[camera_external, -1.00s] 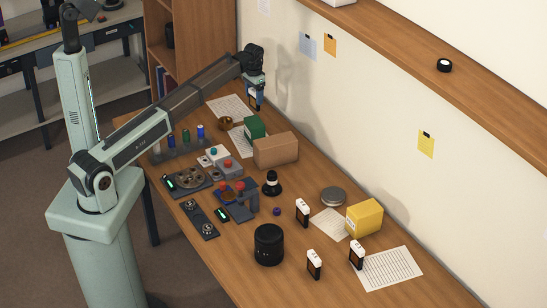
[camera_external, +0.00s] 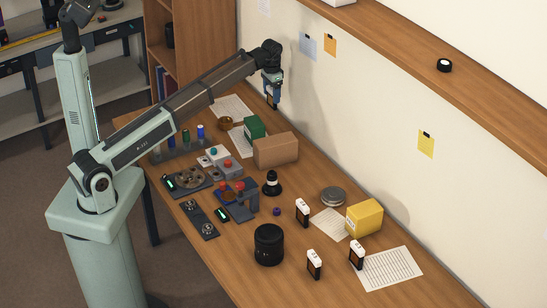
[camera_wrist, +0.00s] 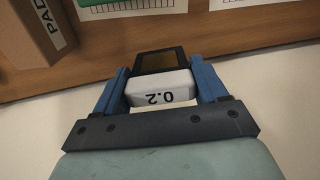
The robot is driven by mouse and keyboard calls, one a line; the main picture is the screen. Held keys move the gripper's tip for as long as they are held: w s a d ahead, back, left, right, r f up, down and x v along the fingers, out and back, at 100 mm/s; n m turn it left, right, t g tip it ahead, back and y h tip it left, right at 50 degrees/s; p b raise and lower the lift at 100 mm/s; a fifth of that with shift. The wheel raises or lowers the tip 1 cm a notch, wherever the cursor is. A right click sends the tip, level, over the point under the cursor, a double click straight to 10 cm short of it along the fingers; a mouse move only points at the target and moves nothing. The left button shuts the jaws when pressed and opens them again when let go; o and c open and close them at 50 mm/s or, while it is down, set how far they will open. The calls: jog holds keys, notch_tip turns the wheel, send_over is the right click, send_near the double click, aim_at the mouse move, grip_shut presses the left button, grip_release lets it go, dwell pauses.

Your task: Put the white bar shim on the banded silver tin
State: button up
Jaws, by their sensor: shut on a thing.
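My gripper (camera_external: 272,93) is held in the air over the far part of the table, near the wall. In the wrist view its two blue fingers (camera_wrist: 163,88) are shut on a white bar shim (camera_wrist: 160,90) marked "0.2". A dark frame with an amber-brown window extends from the shim's white end. The held shim also shows below the gripper in the external view (camera_external: 272,102). The round silver tin (camera_external: 333,196) lies flat on the table, left of the yellow box and well away from my gripper. The tin is outside the wrist view.
Similar white-topped dark pieces stand on the table (camera_external: 302,212), (camera_external: 314,264), (camera_external: 356,254). A cardboard box (camera_external: 276,151), a green box (camera_external: 254,128), a black eyepiece (camera_external: 271,184), a yellow box (camera_external: 364,217) and a black cylinder (camera_external: 268,245) stand around. A wall shelf (camera_external: 470,80) runs above.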

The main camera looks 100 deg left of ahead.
jog(key=w+d+r+m, duration=0.1)
jog(key=w+d+m, duration=0.3)
jog(key=w+d, duration=1.55)
notch_tip(320, 180, up, 2)
jog(key=n, duration=0.4)
send_over(334, 193)
jog(key=shift+n, duration=0.3)
jog(key=shift+d+f, duration=0.15)
jog(key=shift+f, duration=4.8)
jog(key=o, duration=1.1)
jog(key=shift+f, duration=0.1)
jog(key=shift+c, duration=0.2)
notch_tip(334, 193, up, 12)
